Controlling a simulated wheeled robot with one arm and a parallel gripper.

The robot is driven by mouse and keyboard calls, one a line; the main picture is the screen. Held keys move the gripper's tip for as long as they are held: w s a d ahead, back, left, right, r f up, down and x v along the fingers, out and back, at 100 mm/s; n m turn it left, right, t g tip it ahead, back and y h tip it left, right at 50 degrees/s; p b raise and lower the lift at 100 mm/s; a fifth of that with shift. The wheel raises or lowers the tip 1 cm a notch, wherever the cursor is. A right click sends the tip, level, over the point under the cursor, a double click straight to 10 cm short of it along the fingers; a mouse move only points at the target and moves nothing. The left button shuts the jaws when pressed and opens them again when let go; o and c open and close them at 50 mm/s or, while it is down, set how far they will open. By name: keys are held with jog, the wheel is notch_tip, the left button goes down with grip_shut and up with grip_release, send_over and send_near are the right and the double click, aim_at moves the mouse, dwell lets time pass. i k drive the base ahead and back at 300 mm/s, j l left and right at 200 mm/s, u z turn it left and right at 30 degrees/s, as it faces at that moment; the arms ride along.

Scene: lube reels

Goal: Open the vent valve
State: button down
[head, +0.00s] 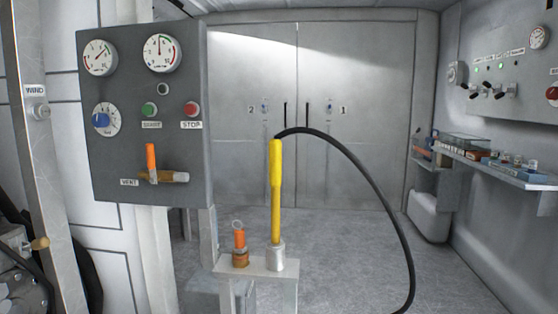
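The vent valve (168,177) is a brass-coloured fitting low on the grey control panel (100,150) at left, beside a "VENT" label (129,183). Its orange lever (151,159) stands upright, across the roughly horizontal brass body. Nothing touches the lever. My gripper is not in view, so I cannot see whether it is open or shut.
Above the valve are gauges (162,53), a green start button (149,110), a red stop button (191,109) and a blue knob (101,120). Right of the panel, a yellow wand (276,190) with a black hose (385,190) stands on a small stand (257,267), beside an orange-topped fitting (240,248).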

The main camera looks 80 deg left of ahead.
aim_at(149, 148)
jog(key=l+u, duration=0.2)
jog(key=u, duration=3.2)
jog(key=i+j+z, duration=0.35)
jog(key=j, duration=0.25)
jog(key=i+j+z, duration=0.15)
jog(key=i+j, duration=0.15)
jog(key=i+j+z, duration=0.15)
jog(key=j, duration=0.3)
jog(key=i+j+z, duration=0.15)
jog(key=j, duration=0.2)
jog(key=i, duration=0.05)
